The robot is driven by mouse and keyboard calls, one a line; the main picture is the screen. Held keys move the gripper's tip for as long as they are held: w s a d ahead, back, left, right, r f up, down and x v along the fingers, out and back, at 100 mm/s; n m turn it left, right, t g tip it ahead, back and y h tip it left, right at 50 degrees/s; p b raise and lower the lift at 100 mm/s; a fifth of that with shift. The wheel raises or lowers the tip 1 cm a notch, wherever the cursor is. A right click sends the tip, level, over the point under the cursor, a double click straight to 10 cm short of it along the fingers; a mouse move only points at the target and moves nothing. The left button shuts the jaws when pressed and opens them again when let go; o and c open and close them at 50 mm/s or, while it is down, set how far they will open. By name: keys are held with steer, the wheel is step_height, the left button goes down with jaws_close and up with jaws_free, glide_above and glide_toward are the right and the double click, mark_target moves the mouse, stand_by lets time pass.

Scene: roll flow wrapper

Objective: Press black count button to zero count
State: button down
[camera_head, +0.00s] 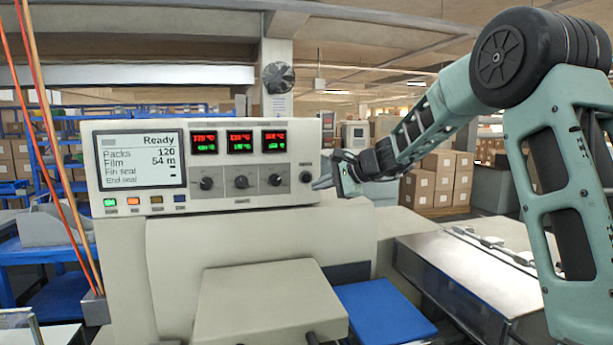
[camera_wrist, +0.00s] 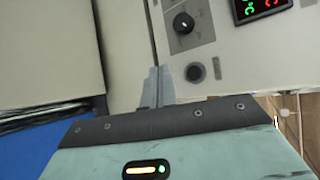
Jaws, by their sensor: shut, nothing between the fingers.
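The black count button (camera_head: 306,177) is a small round button at the right end of the wrapper's control panel. It also shows in the wrist view (camera_wrist: 195,72), below a black knob. My gripper (camera_head: 319,184) is shut and empty just right of and slightly below the button in the head view. In the wrist view its fingertips (camera_wrist: 158,72) are together and lie left of the button, not over it. I cannot tell whether the fingertips touch the panel. The screen (camera_head: 140,160) reads Ready, Packs 120, Film 54 m.
Three black knobs (camera_head: 241,182) sit left of the button, under red and green temperature displays (camera_head: 241,142). Small coloured buttons (camera_head: 133,201) line the area below the screen. A beige box-shaped cover (camera_head: 265,300) and a blue surface (camera_head: 385,312) lie below the panel.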

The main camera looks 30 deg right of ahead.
mark_target(306, 178)
steer(key=shift+w+d+p, duration=0.25)
steer(key=shift+w+p, duration=0.35)
steer(key=shift+w, duration=0.5)
steer(key=shift+w+d+p, duration=0.2)
steer(key=shift+w+p, duration=0.4)
steer(key=shift+w, duration=0.55)
steer(key=shift+w+d+p, duration=0.25)
steer(key=shift+w+p, duration=0.35)
steer(key=shift+w, duration=0.5)
steer(key=shift+w, duration=0.1)
steer(key=shift+w+d, duration=0.1)
steer(key=shift+w, duration=0.2)
steer(key=shift+w, duration=0.4)
steer(key=shift+s, duration=0.15)
steer(key=shift+s+f+b, duration=0.1)
steer(key=shift+s+b, duration=0.05)
steer(key=shift+b, duration=0.25)
steer(key=shift+s+b, duration=0.4)
steer(key=shift+b, duration=0.1)
steer(key=shift+s, duration=0.15)
